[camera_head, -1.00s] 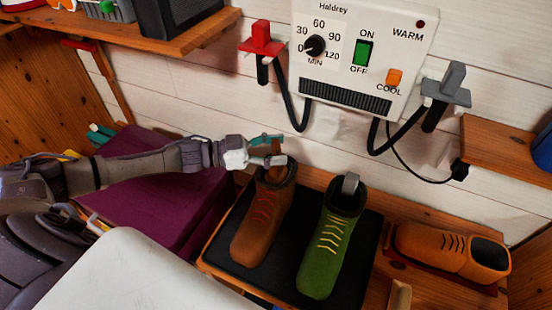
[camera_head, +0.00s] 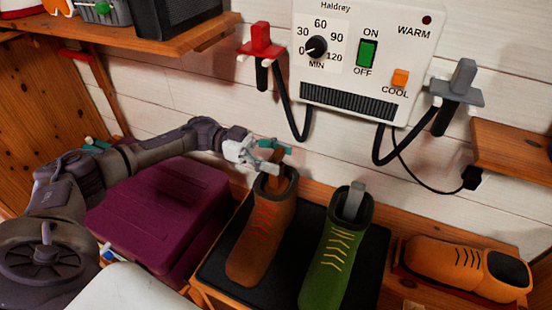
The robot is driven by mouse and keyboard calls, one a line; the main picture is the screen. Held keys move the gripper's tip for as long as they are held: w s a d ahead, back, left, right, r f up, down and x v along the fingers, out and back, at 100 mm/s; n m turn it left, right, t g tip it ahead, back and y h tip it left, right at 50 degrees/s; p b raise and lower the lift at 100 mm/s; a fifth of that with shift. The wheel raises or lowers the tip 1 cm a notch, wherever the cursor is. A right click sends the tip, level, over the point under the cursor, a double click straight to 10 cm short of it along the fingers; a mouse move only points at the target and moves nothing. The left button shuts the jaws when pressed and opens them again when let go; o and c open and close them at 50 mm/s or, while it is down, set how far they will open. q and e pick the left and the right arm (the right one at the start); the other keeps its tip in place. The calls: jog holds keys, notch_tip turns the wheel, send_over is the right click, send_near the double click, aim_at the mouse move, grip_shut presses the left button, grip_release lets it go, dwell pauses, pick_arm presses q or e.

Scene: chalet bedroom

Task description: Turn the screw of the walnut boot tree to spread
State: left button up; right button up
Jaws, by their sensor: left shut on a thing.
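The walnut boot tree (camera_head: 275,170) stands in the opening of the brown boot (camera_head: 260,238), and only its brown upper part shows. My left gripper (camera_head: 272,157) comes in from the left and is shut on the top of the boot tree, just above the boot's collar. The screw itself is too small and too covered by the fingers to make out. The brown boot stands upright on the black mat (camera_head: 222,262). My right gripper is not in view.
A green boot (camera_head: 335,255) with a grey insert (camera_head: 353,200) stands close to the right. An orange shoe (camera_head: 455,262) lies farther right. The Haldrey dryer panel (camera_head: 365,55) and its hoses hang above. A purple case (camera_head: 160,210) lies beneath my left arm.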

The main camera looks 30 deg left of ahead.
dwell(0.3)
pick_arm(q)
jog(key=o, duration=1.2)
jog(key=a, duration=1.2)
jog(key=shift+s, duration=0.35)
